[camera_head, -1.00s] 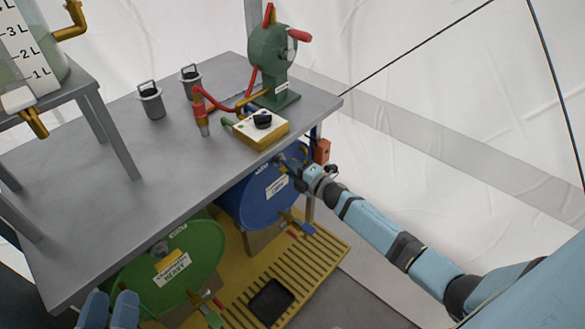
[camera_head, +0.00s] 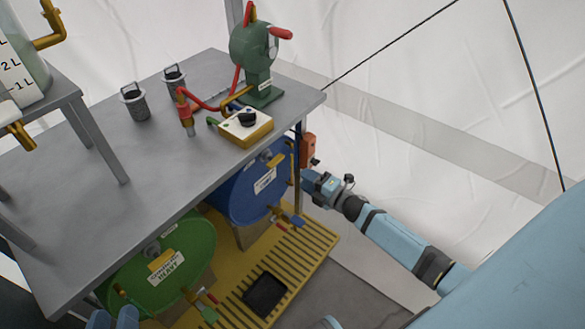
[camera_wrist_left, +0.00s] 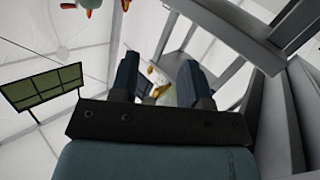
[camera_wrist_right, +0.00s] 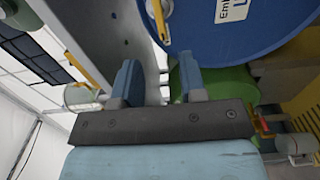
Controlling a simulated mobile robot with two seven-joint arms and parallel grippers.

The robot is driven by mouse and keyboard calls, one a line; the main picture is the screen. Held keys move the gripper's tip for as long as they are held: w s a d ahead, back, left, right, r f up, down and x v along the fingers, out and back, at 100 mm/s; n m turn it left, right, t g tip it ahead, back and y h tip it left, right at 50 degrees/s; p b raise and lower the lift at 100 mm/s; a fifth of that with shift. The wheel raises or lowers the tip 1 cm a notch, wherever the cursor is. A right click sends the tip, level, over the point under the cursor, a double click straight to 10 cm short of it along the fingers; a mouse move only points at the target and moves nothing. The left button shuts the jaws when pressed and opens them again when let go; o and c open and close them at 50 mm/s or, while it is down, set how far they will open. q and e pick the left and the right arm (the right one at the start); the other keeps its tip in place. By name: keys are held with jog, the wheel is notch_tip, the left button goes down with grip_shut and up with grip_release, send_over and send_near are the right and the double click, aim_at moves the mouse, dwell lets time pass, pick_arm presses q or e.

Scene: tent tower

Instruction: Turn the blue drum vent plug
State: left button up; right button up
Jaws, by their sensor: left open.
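The blue drum (camera_head: 243,203) lies under the bench, its labelled round face toward me. A small grey plug (camera_head: 266,155) with a yellow bar beside it is near the top of that face. In the right wrist view the blue drum (camera_wrist_right: 235,28) fills the top, and a yellow bar (camera_wrist_right: 158,20) shows at its upper edge. My right gripper (camera_head: 306,178) is open and empty, right of the drum and apart from the plug. My left gripper (camera_head: 113,318) is open and empty at the bottom left, far from the blue drum; its fingers also show in the left wrist view (camera_wrist_left: 158,80).
A green drum (camera_head: 160,275) lies left of the blue one, over a yellow slatted tray (camera_head: 320,240). The grey bench top (camera_head: 120,165) overhangs both drums. A bench leg (camera_head: 298,185) and an orange box (camera_head: 307,150) stand close to my right gripper.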

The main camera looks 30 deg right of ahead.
pick_arm(q)
jog(key=shift+s+a+f+g+y, duration=0.1)
jog(key=shift+a+f+g+y, duration=0.05)
jog(key=shift+f, duration=0.25)
jog(key=shift+s+a+f+g+y, duration=0.1)
jog(key=shift+f+g+y, duration=0.05)
jog(key=shift+f, duration=0.2)
pick_arm(e)
jog(key=v, duration=0.2)
jog(key=shift+s+d, duration=0.15)
jog(key=shift+s, duration=0.25)
pick_arm(q)
jog(key=shift+w+r, duration=0.15)
jog(key=shift+r, duration=0.25)
